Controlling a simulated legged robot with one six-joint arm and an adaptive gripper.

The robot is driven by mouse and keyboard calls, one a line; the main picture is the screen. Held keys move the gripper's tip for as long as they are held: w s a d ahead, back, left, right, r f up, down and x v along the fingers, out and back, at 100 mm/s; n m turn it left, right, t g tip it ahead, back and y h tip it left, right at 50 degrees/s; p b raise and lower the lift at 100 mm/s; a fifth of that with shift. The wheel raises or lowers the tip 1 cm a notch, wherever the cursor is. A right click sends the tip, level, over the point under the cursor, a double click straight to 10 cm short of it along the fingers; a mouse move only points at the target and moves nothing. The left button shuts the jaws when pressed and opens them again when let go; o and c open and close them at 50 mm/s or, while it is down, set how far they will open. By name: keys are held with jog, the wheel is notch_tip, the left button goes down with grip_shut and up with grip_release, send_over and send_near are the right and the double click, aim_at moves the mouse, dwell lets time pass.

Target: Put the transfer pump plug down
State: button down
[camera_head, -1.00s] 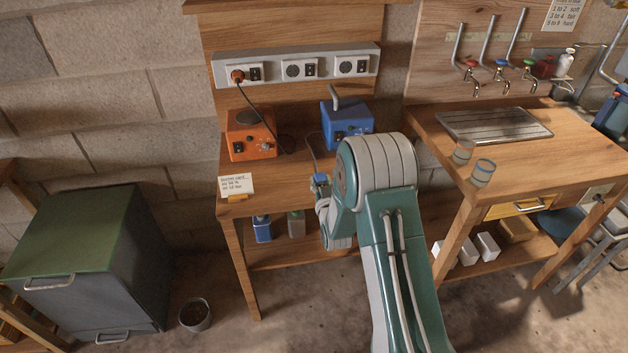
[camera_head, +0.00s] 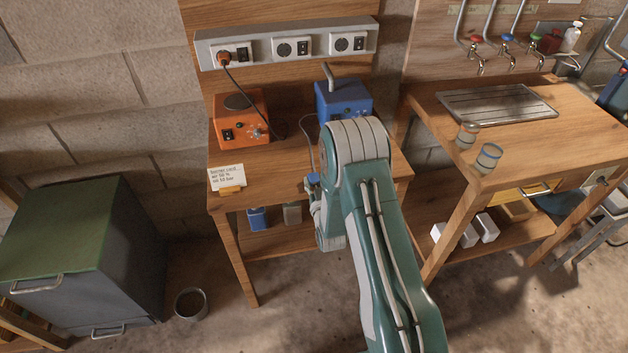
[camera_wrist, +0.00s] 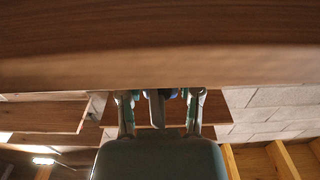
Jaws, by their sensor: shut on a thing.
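The transfer pump is the blue box (camera_head: 343,100) on the back of the small bench. Its thin cable runs down toward the blue plug (camera_head: 313,180), which shows beside my arm at the bench's front edge. My gripper (camera_wrist: 160,108) is shut on the plug. In the wrist view, part of the blue plug (camera_wrist: 172,93) shows between the fingers. My arm hides most of the gripper in the head view. I cannot tell whether the plug touches the bench top (camera_head: 270,165).
A power strip (camera_head: 285,48) with several sockets is on the wall board; an orange plug (camera_head: 223,57) sits in its left socket. An orange device (camera_head: 240,117) and a note card (camera_head: 227,177) occupy the bench's left. Bare wood lies between card and arm.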

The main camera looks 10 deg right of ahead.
jog(key=shift+c, duration=1.4)
grip_release()
jog(key=shift+f, duration=0.1)
